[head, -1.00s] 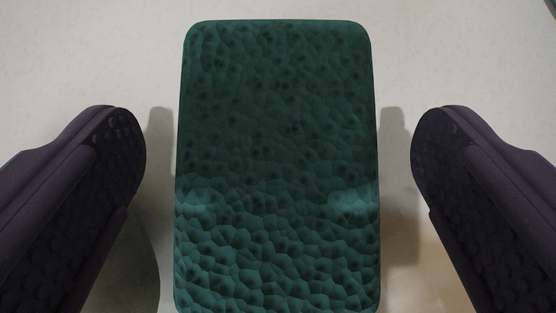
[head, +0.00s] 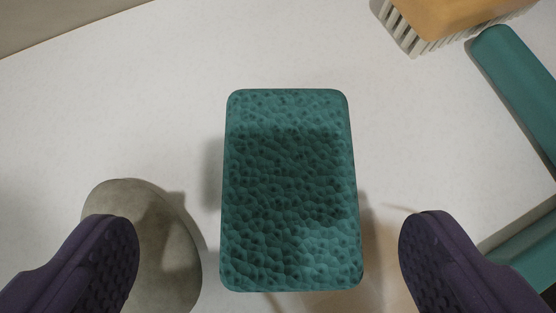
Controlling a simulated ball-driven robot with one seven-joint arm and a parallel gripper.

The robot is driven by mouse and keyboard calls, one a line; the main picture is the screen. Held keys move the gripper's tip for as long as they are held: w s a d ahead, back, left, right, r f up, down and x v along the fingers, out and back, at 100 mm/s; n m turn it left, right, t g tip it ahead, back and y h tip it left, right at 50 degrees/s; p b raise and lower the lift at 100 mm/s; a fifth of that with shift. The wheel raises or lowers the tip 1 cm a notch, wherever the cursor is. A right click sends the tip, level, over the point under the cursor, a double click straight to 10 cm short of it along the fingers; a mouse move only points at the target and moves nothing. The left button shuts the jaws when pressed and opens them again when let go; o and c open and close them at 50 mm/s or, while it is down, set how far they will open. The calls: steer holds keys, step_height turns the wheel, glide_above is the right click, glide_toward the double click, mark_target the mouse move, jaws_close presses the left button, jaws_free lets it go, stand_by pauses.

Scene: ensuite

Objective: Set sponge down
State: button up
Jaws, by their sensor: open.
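The sponge (head: 290,190) is a teal, pitted block with rounded corners. It lies flat on the white surface (head: 185,110) in the middle of the head view. My gripper (head: 268,250) is open, with one dark purple finger to the left and one to the right of the sponge's near end. Both fingers are apart from the sponge and nothing is between them in their grip.
A grey rounded object (head: 165,240) lies left of the sponge, partly behind the left finger. A brush (head: 450,20) with an orange-tan back and pale bristles is at the top right. A teal bar-like frame (head: 520,85) runs along the right side. The surface beyond the sponge is clear.

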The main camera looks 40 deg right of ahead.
mark_target(290, 188)
steer(key=b+x, duration=0.1)
steer(key=x, duration=0.1)
steer(key=b+x, duration=0.1)
steer(key=x, duration=0.1)
steer(key=s+b+x, duration=0.1)
steer(key=x, duration=0.1)
steer(key=shift+w+d+f, duration=0.1)
steer(key=shift+d+f, duration=0.05)
steer(key=shift+d, duration=0.2)
steer(key=shift+w+d+f, duration=0.15)
steer(key=shift+w+f, duration=0.05)
steer(key=shift+w, duration=0.05)
steer(key=shift+r, duration=0.1)
